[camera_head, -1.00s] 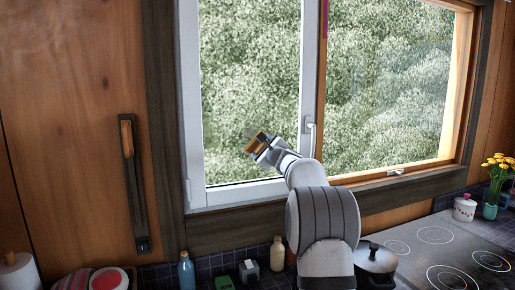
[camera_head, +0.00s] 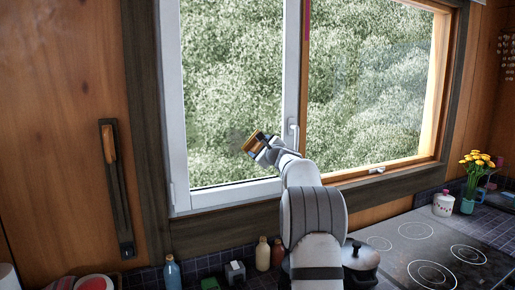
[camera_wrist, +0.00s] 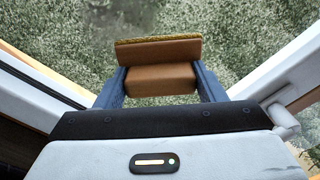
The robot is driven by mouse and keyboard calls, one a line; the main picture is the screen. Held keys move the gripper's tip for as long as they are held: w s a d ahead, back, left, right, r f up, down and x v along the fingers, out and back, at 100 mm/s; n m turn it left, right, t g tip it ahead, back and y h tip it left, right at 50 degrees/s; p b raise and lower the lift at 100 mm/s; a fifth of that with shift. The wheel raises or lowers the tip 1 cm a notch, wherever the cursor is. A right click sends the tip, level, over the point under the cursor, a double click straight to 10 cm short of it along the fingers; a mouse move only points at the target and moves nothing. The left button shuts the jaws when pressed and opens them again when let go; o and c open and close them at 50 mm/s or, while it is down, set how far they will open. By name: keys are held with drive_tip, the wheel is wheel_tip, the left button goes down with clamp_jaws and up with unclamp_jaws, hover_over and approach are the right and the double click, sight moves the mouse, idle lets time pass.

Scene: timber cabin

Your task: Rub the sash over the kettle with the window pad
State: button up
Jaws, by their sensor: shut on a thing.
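The window pad (camera_head: 254,142), brown-orange with a yellowish face, is held between the blue fingers of my gripper (camera_head: 262,147). In the wrist view the pad (camera_wrist: 160,70) sits squarely between both fingers, facing the glass. It is in front of the white-framed left sash (camera_head: 173,110), near its lower right part. I cannot tell whether it touches the glass. A faint dark smudge (camera_head: 235,136) shows just left of the pad. The wood-framed right sash (camera_head: 437,95) has a hazy pane.
A white window handle (camera_head: 293,131) is close to the right of my gripper. Bottles (camera_head: 262,254) and a small grey item (camera_head: 235,272) stand below the left sash. The hob (camera_head: 420,250), a floral pot (camera_head: 443,204) and yellow flowers (camera_head: 477,162) are at right.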

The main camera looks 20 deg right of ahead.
drive_tip(key=shift+r, duration=0.7)
drive_tip(key=shift+a+f+b, duration=0.15)
drive_tip(key=shift+a+b, duration=0.15)
drive_tip(key=shift+a, duration=0.3)
drive_tip(key=shift+a+b, duration=0.8)
drive_tip(key=shift+a, duration=0.55)
drive_tip(key=shift+a+b, duration=0.7)
drive_tip(key=shift+a, duration=0.15)
drive_tip(key=shift+a+b, duration=1.3)
drive_tip(key=shift+a, duration=1.4)
drive_tip(key=shift+r+p, duration=0.85)
drive_tip(key=shift+r, duration=0.25)
drive_tip(key=shift+d+r+p, duration=0.1)
drive_tip(key=shift+d+p, duration=0.35)
drive_tip(key=shift+d, duration=1.2)
drive_tip(key=shift+d+p, duration=0.8)
drive_tip(key=shift+d, duration=3.05)
